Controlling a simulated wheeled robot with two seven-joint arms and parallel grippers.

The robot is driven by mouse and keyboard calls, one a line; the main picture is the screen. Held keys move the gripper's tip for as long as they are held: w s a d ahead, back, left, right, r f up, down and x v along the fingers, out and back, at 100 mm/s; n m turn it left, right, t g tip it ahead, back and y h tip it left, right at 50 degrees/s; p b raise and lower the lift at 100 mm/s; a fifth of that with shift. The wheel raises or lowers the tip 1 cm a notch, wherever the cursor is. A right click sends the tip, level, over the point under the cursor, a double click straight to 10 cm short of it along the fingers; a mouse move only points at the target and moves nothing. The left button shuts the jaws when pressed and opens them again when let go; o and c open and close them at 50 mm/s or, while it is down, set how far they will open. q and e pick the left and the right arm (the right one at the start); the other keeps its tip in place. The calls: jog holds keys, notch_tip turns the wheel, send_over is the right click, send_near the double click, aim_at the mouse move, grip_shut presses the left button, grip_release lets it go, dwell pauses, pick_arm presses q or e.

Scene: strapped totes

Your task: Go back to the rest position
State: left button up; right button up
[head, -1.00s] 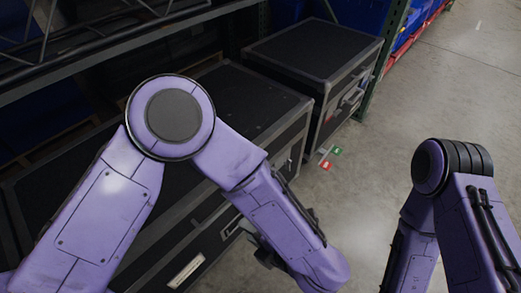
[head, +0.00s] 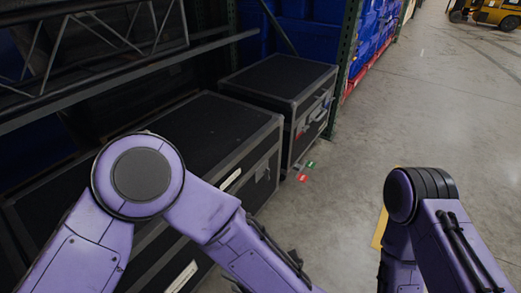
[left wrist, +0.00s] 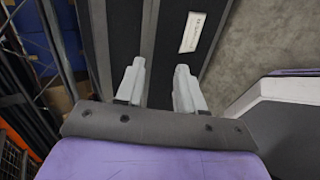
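My left arm comes in from the left in the head view and bends down in front of the near black case (head: 205,130). Its gripper is mostly cut off at the bottom edge there. In the left wrist view my left gripper (left wrist: 158,88) shows two grey fingers standing apart with nothing between them. A black case surface with a white label (left wrist: 192,32) lies beyond the fingers. My right arm is bent at the right of the head view, and its gripper is not seen.
A second black case (head: 280,78) stands behind the near one. A red tag (head: 302,177) and a green tag (head: 311,164) lie by it. Dark racking stands at left, blue totes (head: 372,28) at back. A yellow forklift (head: 487,13) is far right. Floor between is clear.

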pick_arm(q)
jog(key=w+f+m+t+h, duration=0.3)
jog(key=w+f+m+h, duration=0.35)
jog(key=m, duration=0.55)
jog(key=a+f+m, duration=0.5)
jog(key=a+f, duration=0.1)
jog(key=s+a+f+m+g, duration=0.3)
jog(key=s+a+f, duration=0.1)
jog(key=s+a, duration=0.5)
jog(key=s+a+f+m+g, duration=0.2)
jog(key=s+a+f+g, duration=0.15)
jog(key=s+a, duration=0.5)
notch_tip(320, 180, up, 17)
jog(key=w+a+p, duration=0.1)
jog(key=p, duration=1.7)
jog(key=shift+a+r, duration=0.15)
jog(key=shift+a, duration=0.15)
pick_arm(e)
notch_tip(320, 180, up, 18)
jog(key=shift+w, duration=0.35)
pick_arm(q)
jog(key=shift+y, duration=0.25)
jog(key=shift+c, duration=0.4)
pick_arm(e)
jog(key=shift+s+f, duration=0.1)
